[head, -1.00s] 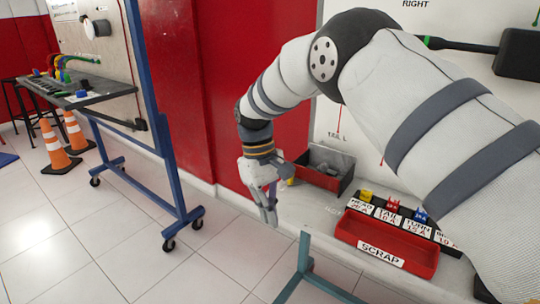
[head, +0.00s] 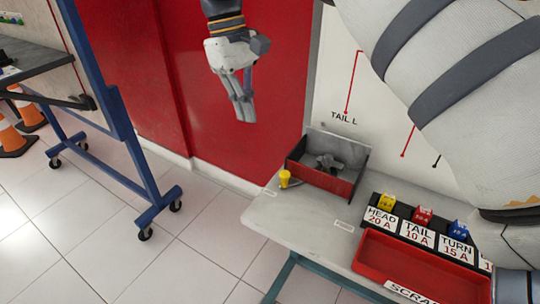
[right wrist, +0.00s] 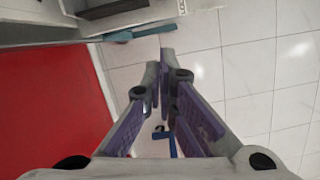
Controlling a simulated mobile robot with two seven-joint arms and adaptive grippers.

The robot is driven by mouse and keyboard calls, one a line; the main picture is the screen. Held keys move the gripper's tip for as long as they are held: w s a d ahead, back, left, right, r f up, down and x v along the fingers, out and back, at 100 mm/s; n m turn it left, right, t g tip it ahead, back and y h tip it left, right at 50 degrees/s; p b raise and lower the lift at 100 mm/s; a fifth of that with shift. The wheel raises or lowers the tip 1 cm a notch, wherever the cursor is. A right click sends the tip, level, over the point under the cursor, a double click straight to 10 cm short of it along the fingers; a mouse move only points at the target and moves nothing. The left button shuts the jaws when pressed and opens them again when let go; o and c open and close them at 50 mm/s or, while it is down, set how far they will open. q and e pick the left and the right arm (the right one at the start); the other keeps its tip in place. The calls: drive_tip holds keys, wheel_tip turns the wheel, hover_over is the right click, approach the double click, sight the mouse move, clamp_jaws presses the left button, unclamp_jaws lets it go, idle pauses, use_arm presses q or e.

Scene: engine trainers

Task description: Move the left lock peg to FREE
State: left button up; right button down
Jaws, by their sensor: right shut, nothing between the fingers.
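A small yellow peg (head: 284,178) stands at the left end of the grey bench top (head: 300,222), near a small white label; I cannot read the label or be sure that this is the left lock peg. My right gripper (head: 245,117) hangs with its fingers down in front of the red wall, above and left of the peg and apart from it. Its fingers are together and empty; in the right wrist view the fingertips (right wrist: 160,55) point over the floor. I cannot make out the peg in the right wrist view. My left gripper is not in view.
A black and red bin (head: 318,180) with grey parts stands behind the peg. A fuse rack (head: 408,226) and a red SCRAP tray (head: 385,262) lie to the right. A blue wheeled frame (head: 125,155) stands at left, with open floor between.

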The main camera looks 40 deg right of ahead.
drive_tip(key=s+f, duration=0.2)
drive_tip(key=f, duration=0.1)
drive_tip(key=s+f+p, duration=0.1)
drive_tip(key=f, duration=0.2)
drive_tip(key=s+d+f+p, duration=0.1)
drive_tip(key=s+f, duration=0.1)
drive_tip(key=f, duration=0.1)
drive_tip(key=shift+s+f, duration=0.15)
drive_tip(key=shift+s, duration=0.15)
drive_tip(key=shift+s+d+f, duration=0.1)
drive_tip(key=shift+s+f, duration=0.15)
drive_tip(key=shift+s, duration=0.05)
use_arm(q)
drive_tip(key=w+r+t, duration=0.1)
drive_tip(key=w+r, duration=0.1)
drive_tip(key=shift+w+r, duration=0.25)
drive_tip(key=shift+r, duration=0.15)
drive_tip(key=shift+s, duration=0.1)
